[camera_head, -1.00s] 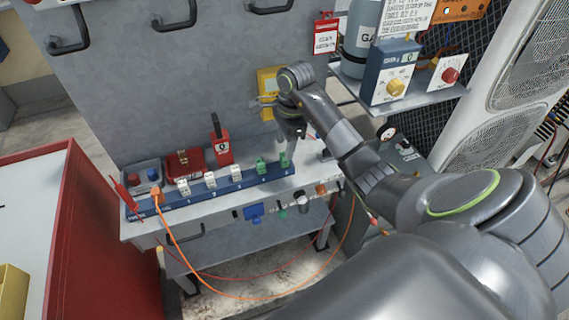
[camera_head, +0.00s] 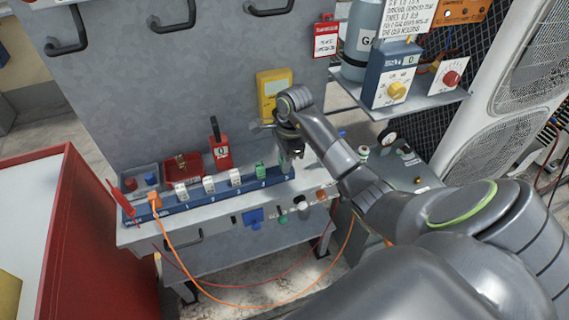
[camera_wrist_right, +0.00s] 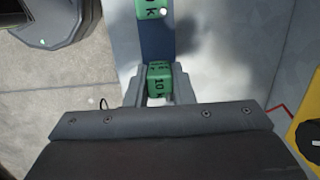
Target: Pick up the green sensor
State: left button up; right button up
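A green sensor (camera_wrist_right: 158,80), a small block marked "10 K", sits between the two fingers of my right gripper (camera_wrist_right: 160,88) in the right wrist view. The fingers look flush against its sides. In the head view my right gripper (camera_head: 293,156) is low at the right end of the blue strip (camera_head: 215,199), and it hides the held block. I cannot tell whether that block still touches the strip. A second green block (camera_head: 260,170) stands on the strip just left of the gripper. It also shows at the top of the wrist view (camera_wrist_right: 152,9). My left gripper is not in view.
White blocks (camera_head: 208,185) stand further left on the strip. A red meter (camera_head: 221,152), red tray (camera_head: 183,165) and grey bin (camera_head: 139,178) are behind it. A yellow device (camera_head: 272,90) hangs on the panel. An orange cable (camera_head: 168,236) loops below the bench.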

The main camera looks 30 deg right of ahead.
grip_shut()
jog(key=shift+r, duration=0.15)
jog(key=shift+r, duration=0.25)
notch_tip(320, 180, up, 2)
jog(key=shift+r, duration=0.1)
notch_tip(320, 180, up, 6)
jog(key=p, duration=0.5)
jog(key=shift+p, duration=0.35)
jog(key=shift+r+p, duration=0.55)
jog(key=shift+p, duration=0.2)
